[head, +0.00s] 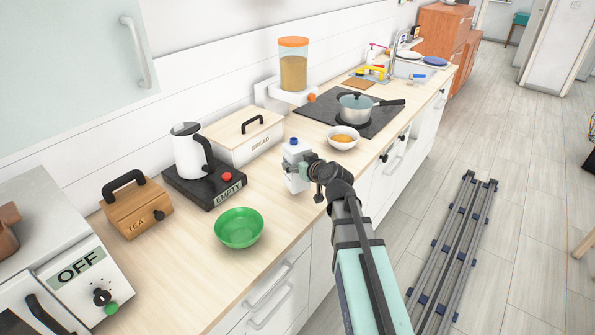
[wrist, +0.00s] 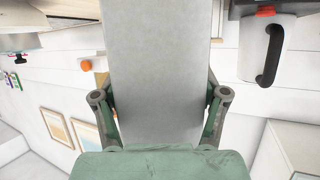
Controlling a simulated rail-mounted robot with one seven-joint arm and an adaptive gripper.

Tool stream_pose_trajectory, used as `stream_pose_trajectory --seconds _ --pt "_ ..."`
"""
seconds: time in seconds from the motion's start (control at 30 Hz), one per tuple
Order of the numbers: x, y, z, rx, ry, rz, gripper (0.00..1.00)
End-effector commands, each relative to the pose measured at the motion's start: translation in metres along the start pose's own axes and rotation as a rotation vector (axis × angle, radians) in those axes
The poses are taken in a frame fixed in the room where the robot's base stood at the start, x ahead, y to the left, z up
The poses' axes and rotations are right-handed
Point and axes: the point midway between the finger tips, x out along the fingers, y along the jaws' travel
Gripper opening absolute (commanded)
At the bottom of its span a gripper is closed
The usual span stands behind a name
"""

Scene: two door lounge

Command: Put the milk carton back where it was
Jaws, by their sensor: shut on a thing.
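The milk carton (head: 292,153) is white with a blue cap and is upright over the counter, to the right of the bread box. My gripper (head: 307,168) is shut on it from the right side. In the wrist view the carton (wrist: 155,70) is a large pale grey face between the two fingers of my gripper (wrist: 160,105). I cannot tell whether its base touches the counter. Part of its right side is hidden by my gripper.
A white bowl of orange food (head: 343,139) stands just behind my gripper. A green bowl (head: 239,229), a kettle on a dark base (head: 190,152) and a bread box (head: 243,137) are to the left. A pot (head: 355,108) sits on the hob. Bare counter (head: 285,215) lies in front.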

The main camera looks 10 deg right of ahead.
Motion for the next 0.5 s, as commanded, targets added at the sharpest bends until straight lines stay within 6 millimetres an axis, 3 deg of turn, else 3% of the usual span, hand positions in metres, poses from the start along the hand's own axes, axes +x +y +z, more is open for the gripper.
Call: stream_pose_trajectory --seconds 0.3,0.5 --pt "0.011 0.0 0.028 0.003 0.0 0.001 0.07" --pt "0.012 0.0 0.03 0.002 0.002 0.001 0.07"
